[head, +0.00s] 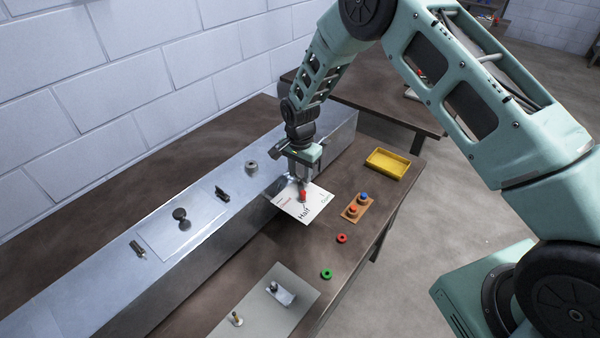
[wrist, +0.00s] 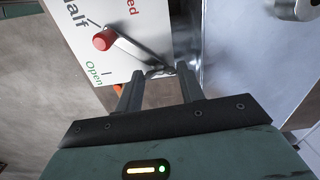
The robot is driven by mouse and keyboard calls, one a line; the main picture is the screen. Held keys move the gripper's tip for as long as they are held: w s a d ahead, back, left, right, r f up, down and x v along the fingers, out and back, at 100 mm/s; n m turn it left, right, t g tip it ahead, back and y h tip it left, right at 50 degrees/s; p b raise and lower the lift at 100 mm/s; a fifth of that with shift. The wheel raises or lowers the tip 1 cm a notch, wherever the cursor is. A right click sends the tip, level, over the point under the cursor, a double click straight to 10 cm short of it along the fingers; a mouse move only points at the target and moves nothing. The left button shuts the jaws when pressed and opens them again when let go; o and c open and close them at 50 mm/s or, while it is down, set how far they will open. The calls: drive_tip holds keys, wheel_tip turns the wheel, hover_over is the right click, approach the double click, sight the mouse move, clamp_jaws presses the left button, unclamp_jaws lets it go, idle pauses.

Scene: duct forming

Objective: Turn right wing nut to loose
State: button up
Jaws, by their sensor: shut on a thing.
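The right wing nut (head: 222,194) is a small dark piece on top of the metal duct, right of the access panel (head: 160,246). A similar left wing nut (head: 138,249) sits at the panel's other side. My gripper (head: 301,183) is away from both, over the white plate (head: 318,206) marked Closed, Half and Open at the duct's right end. In the wrist view my gripper (wrist: 160,73) has its fingertips either side of the metal hub end of the damper lever (wrist: 138,51). The lever's red knob (wrist: 103,40) is near Half. The exact contact is partly hidden.
A dark round knob (head: 181,215) stands on the panel and a grey cylinder (head: 251,167) on the duct. Buttons (head: 352,211), red and green rings and a yellow tray (head: 388,164) are on the bench. A grey plate with metal parts lies in front.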

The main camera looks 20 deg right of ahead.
drive_tip(key=n+b, duration=0.2)
drive_tip(key=n, duration=0.1)
drive_tip(key=shift+f+b, duration=0.15)
drive_tip(key=shift+b, duration=0.15)
drive_tip(key=n+b, duration=0.3)
drive_tip(key=n, duration=0.2)
drive_tip(key=n+b, duration=0.2)
drive_tip(key=n, duration=0.3)
drive_tip(key=shift+r+n+b, duration=0.2)
drive_tip(key=shift+n+b, duration=0.2)
drive_tip(key=shift+n, duration=1.4)
drive_tip(key=o, duration=1)
drive_tip(key=shift+r, duration=0.15)
wheel_tip(320, 180, up, 17)
drive_tip(key=b, duration=0.4)
